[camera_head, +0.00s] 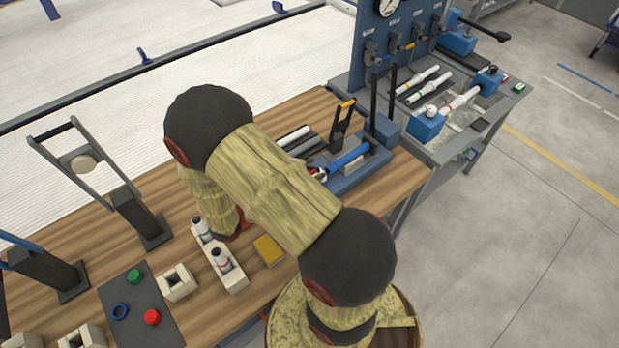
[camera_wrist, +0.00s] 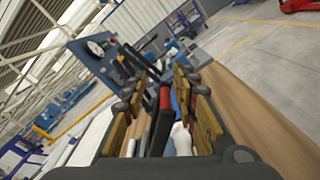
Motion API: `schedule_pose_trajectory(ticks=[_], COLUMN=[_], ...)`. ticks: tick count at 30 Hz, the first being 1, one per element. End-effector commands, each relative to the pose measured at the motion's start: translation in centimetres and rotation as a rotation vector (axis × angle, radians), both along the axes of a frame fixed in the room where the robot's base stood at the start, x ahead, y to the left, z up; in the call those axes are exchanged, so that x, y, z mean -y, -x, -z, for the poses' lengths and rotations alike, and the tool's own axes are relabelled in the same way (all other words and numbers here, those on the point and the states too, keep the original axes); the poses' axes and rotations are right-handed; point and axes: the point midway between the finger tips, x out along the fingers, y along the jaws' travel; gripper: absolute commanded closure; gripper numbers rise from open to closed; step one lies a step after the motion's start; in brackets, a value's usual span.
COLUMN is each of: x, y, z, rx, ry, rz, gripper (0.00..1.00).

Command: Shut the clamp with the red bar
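In the wrist view my gripper (camera_wrist: 160,100) is open, with tan-padded fingers spread to both sides. The red bar (camera_wrist: 165,97) on a dark clamp lever shows between the fingers, with a gap to each side visible. Blue and white pipe parts (camera_wrist: 181,138) show beside the lever. In the head view a blue fixture (camera_head: 358,177) holds a blue pipe (camera_head: 349,158) on the wooden bench. A dark upright clamp lever with an orange bar (camera_head: 348,103) stands behind it. My arm hides my gripper and most of the red-bar clamp there.
Tall black posts (camera_head: 392,92) and a blue block (camera_head: 384,130) stand at the fixture's right end. A blue gauge panel (camera_head: 370,45) rises behind. White pipe holders (camera_head: 228,268), a yellow block (camera_head: 269,250) and a button panel (camera_head: 140,305) lie nearer on the bench.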

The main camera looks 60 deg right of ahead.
Motion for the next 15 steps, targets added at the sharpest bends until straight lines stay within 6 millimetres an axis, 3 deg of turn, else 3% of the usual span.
schedule_pose_trajectory(ticks=[6, 15], x=[0.0, 0.0], y=[0.0, 0.0], z=[-4.2, -6.7], rx=[0.006, 0.001], ry=[0.001, 0.000], rz=[0.001, 0.000], gripper=[0.72, 0.72])
